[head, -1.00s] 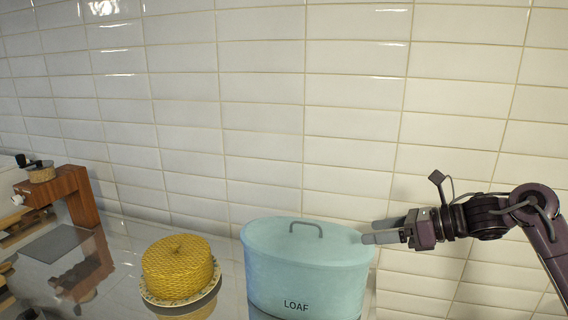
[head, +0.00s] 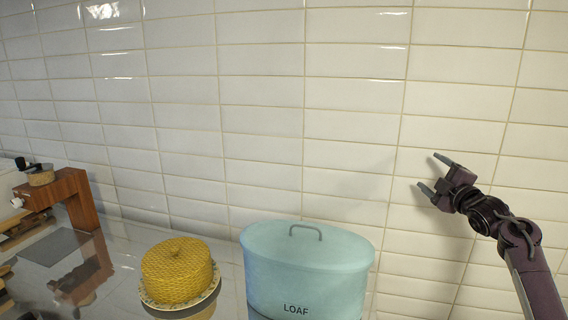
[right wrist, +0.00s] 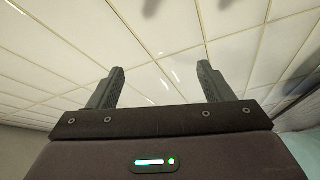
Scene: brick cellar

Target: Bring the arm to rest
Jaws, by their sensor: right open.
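My right gripper (head: 431,173) is up at the right of the head view, in front of the white tiled wall. Its two fingers are spread apart with nothing between them. The right wrist view also shows the open, empty fingers (right wrist: 160,85), with tiles beyond them. The gripper is above and to the right of the pale blue lidded LOAF bin (head: 308,262) and apart from it. My left gripper does not show.
A yellow woven dome (head: 178,270) on a patterned plate stands left of the bin on a glossy counter (head: 120,262). A wooden stand (head: 72,190) and a small grinder (head: 40,174) are at the far left. The tiled wall (head: 260,100) closes off the back.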

